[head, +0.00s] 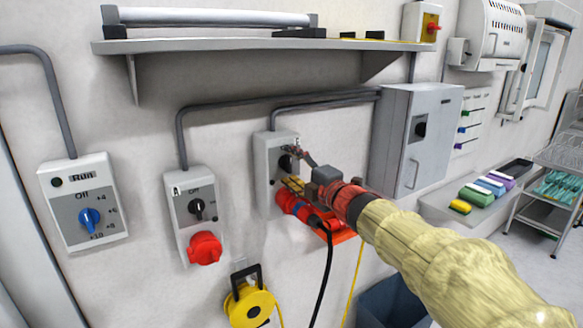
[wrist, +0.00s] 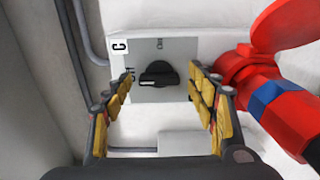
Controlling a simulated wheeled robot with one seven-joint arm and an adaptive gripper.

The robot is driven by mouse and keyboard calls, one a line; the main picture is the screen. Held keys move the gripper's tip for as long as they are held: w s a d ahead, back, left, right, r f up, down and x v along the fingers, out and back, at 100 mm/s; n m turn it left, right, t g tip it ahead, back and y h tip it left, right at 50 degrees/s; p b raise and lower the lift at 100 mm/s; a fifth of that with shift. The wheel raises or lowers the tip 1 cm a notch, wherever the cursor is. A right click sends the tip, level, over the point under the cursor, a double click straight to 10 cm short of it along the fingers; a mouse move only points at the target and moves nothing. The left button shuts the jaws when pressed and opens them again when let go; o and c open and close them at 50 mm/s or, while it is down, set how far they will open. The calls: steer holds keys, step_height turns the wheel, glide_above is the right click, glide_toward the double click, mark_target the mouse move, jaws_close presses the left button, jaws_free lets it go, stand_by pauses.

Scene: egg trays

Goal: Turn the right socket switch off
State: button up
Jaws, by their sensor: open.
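The right socket box (head: 262,165) is light grey, with a dark switch knob (head: 285,163) on its face and a red plug (head: 295,205) fitted below. In the wrist view the black switch knob (wrist: 158,76) sits on the grey face plate (wrist: 185,48), its grip lying roughly across the picture. Lettering is beside it, only partly readable. My gripper (head: 297,162) is open in front of this switch. In the wrist view its yellow-padded fingers (wrist: 160,82) stand on either side of the knob. Contact cannot be told. The gripper hides part of the box in the head view.
A middle socket box (head: 180,220) with a black knob and red cover, and a left box (head: 60,205) with a blue knob, are on the wall. A shelf (head: 230,45) juts out above. A grey cabinet (head: 435,110) stands right. A black cable (head: 327,265) hangs below.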

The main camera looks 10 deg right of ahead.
steer(key=v, duration=1.1)
steer(key=shift+s, duration=0.3)
steer(key=s+d+f+m+g+h, duration=0.3)
steer(key=d+f+m+h, duration=0.6)
steer(key=d+m, duration=0.4)
steer(key=s+f+m+g+h, duration=0.1)
steer(key=s+f+m+g, duration=0.4)
steer(key=s+f+m, duration=0.45)
steer(key=s+a+f+g+y, duration=0.3)
steer(key=s+a+y, duration=0.1)
steer(key=s+a, duration=1.2)
steer(key=shift+s+a+n+g, duration=0.2)
steer(key=shift+s+n+g, duration=0.15)
steer(key=shift+s, duration=0.4)
